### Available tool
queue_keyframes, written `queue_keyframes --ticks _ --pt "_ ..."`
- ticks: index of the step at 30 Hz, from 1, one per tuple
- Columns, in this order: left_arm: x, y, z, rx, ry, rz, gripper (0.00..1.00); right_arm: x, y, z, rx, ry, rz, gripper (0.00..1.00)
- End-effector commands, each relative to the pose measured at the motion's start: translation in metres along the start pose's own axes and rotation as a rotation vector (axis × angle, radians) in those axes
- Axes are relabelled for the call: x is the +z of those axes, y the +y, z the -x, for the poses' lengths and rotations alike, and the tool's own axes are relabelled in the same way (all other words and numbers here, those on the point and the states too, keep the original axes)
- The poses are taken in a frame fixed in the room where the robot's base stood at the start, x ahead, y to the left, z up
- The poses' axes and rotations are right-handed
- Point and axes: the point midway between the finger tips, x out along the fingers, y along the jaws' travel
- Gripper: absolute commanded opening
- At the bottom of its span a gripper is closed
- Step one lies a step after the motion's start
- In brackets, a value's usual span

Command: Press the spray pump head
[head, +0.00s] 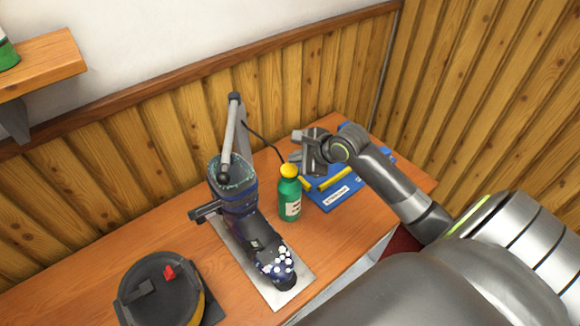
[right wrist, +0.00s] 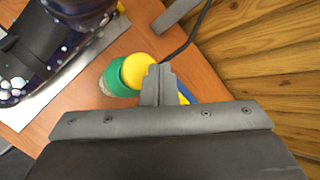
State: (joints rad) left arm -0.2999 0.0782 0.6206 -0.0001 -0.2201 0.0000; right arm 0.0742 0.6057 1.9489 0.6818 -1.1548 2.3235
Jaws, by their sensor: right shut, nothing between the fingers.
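A green bottle (head: 289,203) with a yellow pump head (head: 289,171) stands upright on the bench, between the boot and a blue mat. In the right wrist view the yellow head (right wrist: 136,70) and part of the green bottle (right wrist: 114,75) show just left of the fingertips. My right gripper (head: 300,157) is shut and empty, close above and slightly behind the yellow head. Its closed fingers (right wrist: 158,82) overlap the head's edge in the wrist view; I cannot tell whether they touch. My left gripper is not in view.
A dark boot (head: 238,198) in a clamp stands on a metal plate (head: 238,258) left of the bottle. A blue mat (head: 338,196) with yellow bars lies at right. A round black device (head: 160,285) sits at front left. A wooden shelf (head: 45,65) hangs upper left.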

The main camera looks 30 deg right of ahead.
Motion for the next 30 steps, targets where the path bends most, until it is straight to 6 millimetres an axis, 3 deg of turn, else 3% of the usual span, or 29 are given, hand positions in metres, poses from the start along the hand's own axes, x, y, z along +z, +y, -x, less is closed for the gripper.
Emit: queue_keyframes --ticks 8,14,22,30 --pt "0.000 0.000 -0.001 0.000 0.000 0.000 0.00 0.001 0.000 0.001 -0.005 -0.002 0.011 0.00" --pt "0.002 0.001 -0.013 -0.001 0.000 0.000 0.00 -0.013 0.002 0.006 -0.070 0.026 0.203 0.00" --pt "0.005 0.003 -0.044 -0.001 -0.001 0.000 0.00 -0.035 0.009 0.031 -0.236 0.131 0.814 0.00" --pt "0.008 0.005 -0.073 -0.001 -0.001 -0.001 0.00 -0.034 0.025 0.063 -0.377 0.270 1.473 0.00"
